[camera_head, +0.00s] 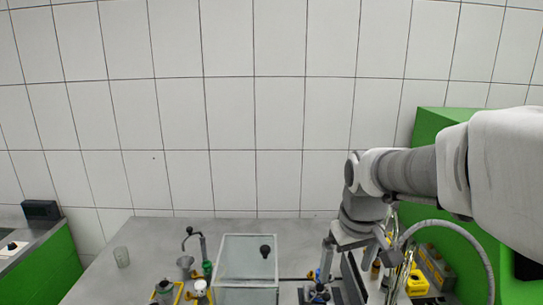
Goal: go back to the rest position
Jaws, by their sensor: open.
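My arm reaches in from the right, and my gripper (357,262) points down over the right part of the grey bench (150,236). Its two fingers are spread apart and I see nothing held between them. Small blue and dark fittings (319,292) are below the left finger. The fingertips overlap the equipment in the picture, so I cannot tell how far above it they are.
A clear glass-walled box (248,262) with a black knob stands left of my gripper. Yellow parts (417,284), hoses and a green housing (432,122) crowd the right. A tiled wall closes the back.

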